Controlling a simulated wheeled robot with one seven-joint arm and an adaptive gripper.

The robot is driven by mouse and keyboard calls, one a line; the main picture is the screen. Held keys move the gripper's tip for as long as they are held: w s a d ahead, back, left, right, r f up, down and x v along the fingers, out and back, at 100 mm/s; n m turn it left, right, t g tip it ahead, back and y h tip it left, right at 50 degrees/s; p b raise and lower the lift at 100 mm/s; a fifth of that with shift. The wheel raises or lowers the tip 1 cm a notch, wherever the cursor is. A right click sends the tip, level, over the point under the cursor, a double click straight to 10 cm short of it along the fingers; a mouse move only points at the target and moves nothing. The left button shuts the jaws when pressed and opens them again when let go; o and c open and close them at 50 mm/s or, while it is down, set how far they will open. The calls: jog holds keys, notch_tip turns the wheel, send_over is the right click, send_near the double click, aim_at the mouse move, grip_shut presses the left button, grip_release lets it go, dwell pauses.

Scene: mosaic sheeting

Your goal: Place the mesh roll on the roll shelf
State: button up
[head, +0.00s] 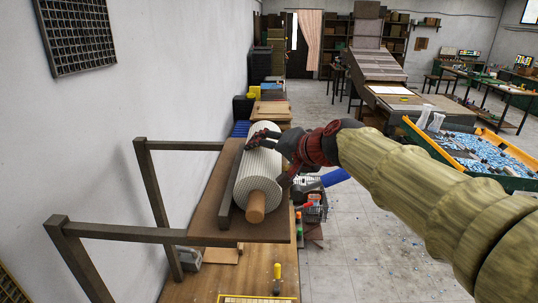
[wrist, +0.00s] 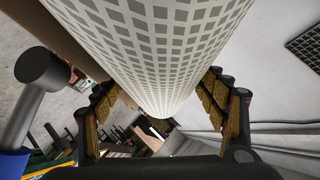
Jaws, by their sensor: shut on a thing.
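The mesh roll (head: 258,165) is a thick white cylinder with a grey grid and a tan core end facing me. In the head view it lies lengthwise over the brown board of the roll shelf (head: 207,212), alongside a dark bar on that board. I cannot tell whether it touches the board. My gripper (head: 273,160) comes in from the right with its fingers around the roll. In the wrist view the roll (wrist: 155,45) passes between the yellow-padded fingers of my gripper (wrist: 160,97), one on each side.
Dark posts and rails (head: 155,185) frame the shelf's left side by the wall. A wooden bench (head: 245,270) with small tools lies below the shelf. A crate of blue tiles (head: 465,150) stands at the right. The tiled floor between is mostly clear.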

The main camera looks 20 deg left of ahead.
jog(key=shift+r, duration=0.1)
jog(key=o, duration=1.4)
jog(key=shift+f, duration=0.25)
jog(key=o, duration=0.5)
jog(key=shift+r, duration=0.1)
jog(key=shift+s+d+r, duration=0.1)
jog(key=shift+r, duration=0.1)
jog(key=b+v, duration=0.3)
jog(key=v, duration=0.8)
jog(key=shift+s+d, duration=0.2)
jog(key=shift+s, duration=0.05)
